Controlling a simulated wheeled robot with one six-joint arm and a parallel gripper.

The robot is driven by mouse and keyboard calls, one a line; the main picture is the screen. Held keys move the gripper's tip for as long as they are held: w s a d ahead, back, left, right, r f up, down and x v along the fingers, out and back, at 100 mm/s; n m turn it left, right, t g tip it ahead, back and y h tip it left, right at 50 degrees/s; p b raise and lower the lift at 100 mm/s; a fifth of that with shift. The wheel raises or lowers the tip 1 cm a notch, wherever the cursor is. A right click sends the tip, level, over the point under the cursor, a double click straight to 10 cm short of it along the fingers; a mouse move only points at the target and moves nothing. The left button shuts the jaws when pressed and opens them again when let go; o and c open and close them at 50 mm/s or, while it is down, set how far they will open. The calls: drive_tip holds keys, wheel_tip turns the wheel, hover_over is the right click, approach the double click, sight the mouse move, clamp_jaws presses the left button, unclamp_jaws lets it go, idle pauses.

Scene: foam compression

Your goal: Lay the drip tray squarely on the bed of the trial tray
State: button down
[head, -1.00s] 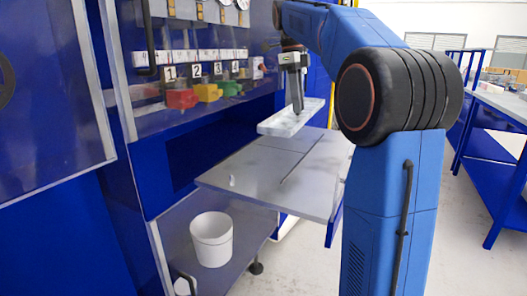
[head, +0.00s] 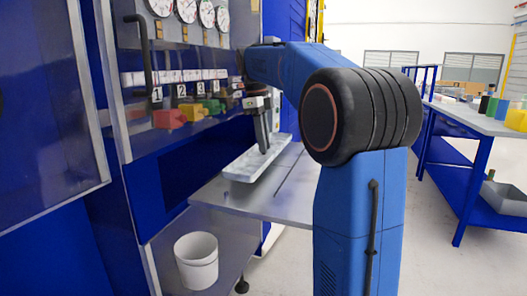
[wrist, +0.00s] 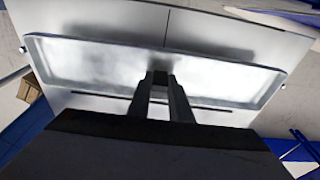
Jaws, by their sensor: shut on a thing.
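The drip tray (head: 243,167) is a long, shallow, pale tray with a raised rim. The trial tray (head: 228,201) is a flat grey plate jutting out from the blue cabinet. The drip tray is over this plate, low and looking roughly level. I cannot tell whether it touches the plate. In the wrist view the drip tray (wrist: 100,62) looks slightly turned against the plate's edges (wrist: 215,25). Part of the plate is hidden behind my arm.
A white bucket (head: 197,262) stands on the lower shelf under the plate. Red (head: 168,119), yellow (head: 192,113) and green (head: 212,107) handles stick out from the cabinet above. A blue workbench (head: 465,119) with small items stands to the right.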

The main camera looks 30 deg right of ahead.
drive_tip(key=shift+f, duration=1.5)
drive_tip(key=shift+f, duration=0.15)
drive_tip(key=c, duration=1.6)
unclamp_jaws()
drive_tip(key=shift+w+a+r, duration=0.2)
drive_tip(key=shift+w+r, duration=0.05)
drive_tip(key=shift+r, duration=1.8)
drive_tip(key=shift+w+a+r, duration=0.15)
drive_tip(key=shift+w+r, duration=0.05)
drive_tip(key=shift+r, duration=1.8)
drive_tip(key=shift+w+a+r, duration=0.2)
drive_tip(key=shift+w+r, duration=0.05)
drive_tip(key=shift+r, duration=1.8)
drive_tip(key=shift+s, duration=0.1)
